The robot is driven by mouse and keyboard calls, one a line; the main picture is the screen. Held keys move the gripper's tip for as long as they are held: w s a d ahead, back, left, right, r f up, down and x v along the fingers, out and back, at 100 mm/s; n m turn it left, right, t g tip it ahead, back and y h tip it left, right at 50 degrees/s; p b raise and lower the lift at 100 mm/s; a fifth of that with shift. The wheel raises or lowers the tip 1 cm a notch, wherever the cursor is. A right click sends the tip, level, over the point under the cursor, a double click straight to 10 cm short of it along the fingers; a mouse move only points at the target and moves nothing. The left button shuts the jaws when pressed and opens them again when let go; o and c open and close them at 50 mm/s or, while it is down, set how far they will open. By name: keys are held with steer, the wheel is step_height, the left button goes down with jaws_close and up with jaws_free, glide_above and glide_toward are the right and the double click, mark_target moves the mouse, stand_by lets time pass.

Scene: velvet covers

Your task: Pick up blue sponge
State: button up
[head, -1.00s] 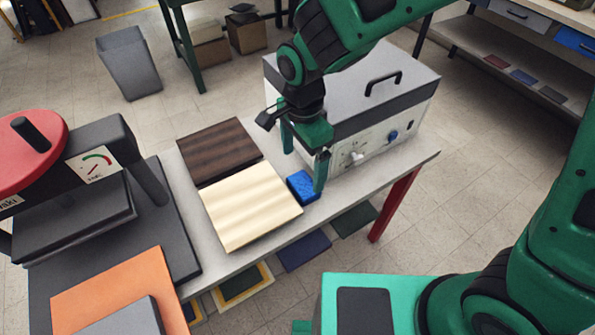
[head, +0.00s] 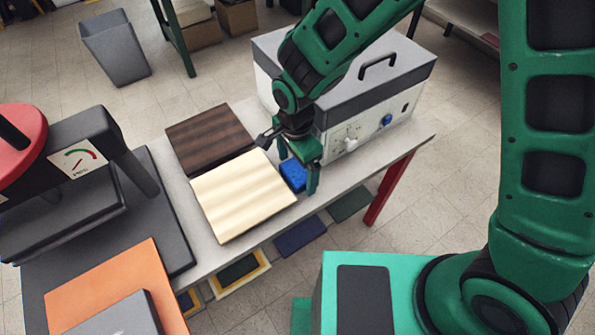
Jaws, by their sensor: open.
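The blue sponge (head: 292,174) lies on the grey table (head: 222,236), just right of the pale wooden board. It is partly hidden by my gripper. My gripper (head: 298,170) is open, pointing down at the sponge. One green finger is on the sponge's far left side and the other on its near right side. I cannot tell whether either finger touches the sponge.
The pale board (head: 242,195) and a dark wooden board (head: 210,138) lie left of the sponge. A grey box machine with a handle (head: 345,80) stands close behind my gripper. A heat press (head: 80,180) fills the table's left end. The table's front edge is near.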

mark_target(297, 170)
steer(key=shift+f, duration=0.4)
steer(key=c, duration=1.2)
steer(key=shift+r, duration=0.15)
steer(key=shift+r, duration=0.6)
step_height(297, 170, up, 3)
steer(key=shift+w+f, duration=0.1)
steer(key=s+a+r, duration=0.6)
steer(key=s+a, duration=0.2)
steer(key=shift+s+a+r, duration=0.15)
steer(key=shift+a+r, duration=0.05)
steer(key=shift+r, duration=0.15)
